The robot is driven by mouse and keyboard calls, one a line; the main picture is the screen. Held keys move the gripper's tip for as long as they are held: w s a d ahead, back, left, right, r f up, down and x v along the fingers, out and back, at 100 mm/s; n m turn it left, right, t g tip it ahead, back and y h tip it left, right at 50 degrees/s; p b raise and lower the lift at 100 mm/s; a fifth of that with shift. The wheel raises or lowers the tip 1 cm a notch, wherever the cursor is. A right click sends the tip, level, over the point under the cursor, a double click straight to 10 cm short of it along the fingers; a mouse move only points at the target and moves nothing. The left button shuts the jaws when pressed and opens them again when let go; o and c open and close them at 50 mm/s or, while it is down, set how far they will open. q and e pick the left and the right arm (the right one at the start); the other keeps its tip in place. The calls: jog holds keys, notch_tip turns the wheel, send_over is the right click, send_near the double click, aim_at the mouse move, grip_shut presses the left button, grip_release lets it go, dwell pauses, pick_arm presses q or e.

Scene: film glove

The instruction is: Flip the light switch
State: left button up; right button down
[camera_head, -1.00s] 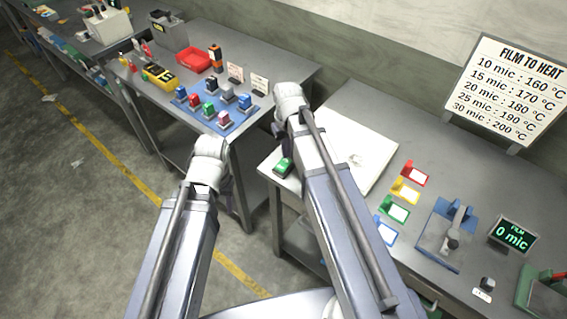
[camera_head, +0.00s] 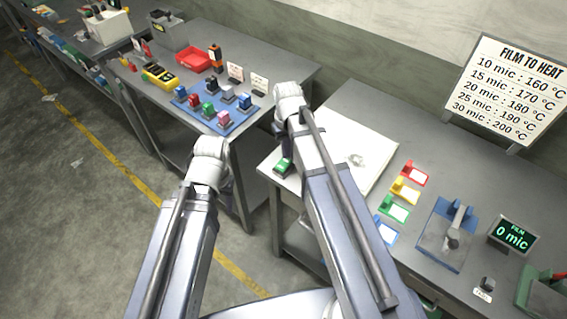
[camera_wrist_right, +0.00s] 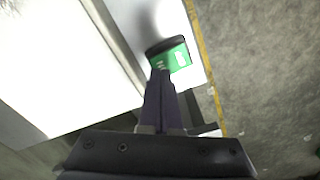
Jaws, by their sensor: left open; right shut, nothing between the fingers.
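A small green switch box (camera_head: 283,168) with a black end sits at the near left corner of the right-hand workbench, beside a white panel (camera_head: 350,139). In the right wrist view the green switch box (camera_wrist_right: 178,62) is just beyond my right fingertips. My right gripper (camera_wrist_right: 160,78) is shut and empty, its fingers pointing at the box's near edge. I cannot tell whether they touch it. My left gripper (camera_head: 226,186) is open, low beside the bench with the blue tray. Its fingers are mostly hidden behind my left wrist.
The blue tray (camera_head: 240,124) with several coloured blocks is on the left bench. Coloured holders, a blue device (camera_head: 436,246) and a film display (camera_head: 513,236) stand on the right bench. A temperature sign (camera_head: 510,88) stands behind. A gap separates the benches.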

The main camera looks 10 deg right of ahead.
aim_at(286, 160)
jog(key=shift+f+b, duration=1)
jog(key=shift+f, duration=0.05)
dwell(0.4)
jog(key=shift+r, duration=0.15)
notch_tip(286, 160, up, 7)
jog(key=p, duration=0.7)
jog(key=s+a+f+n+h+b, duration=0.1)
jog(key=s+a+f+n+b, duration=0.1)
jog(key=s+a, duration=0.8)
jog(key=s+f+b, duration=0.1)
jog(key=s+f, duration=0.1)
jog(key=s, duration=0.2)
jog(key=shift+s+a+b, duration=0.2)
jog(key=shift+a+b, duration=0.05)
jog(key=shift+b, duration=0.15)
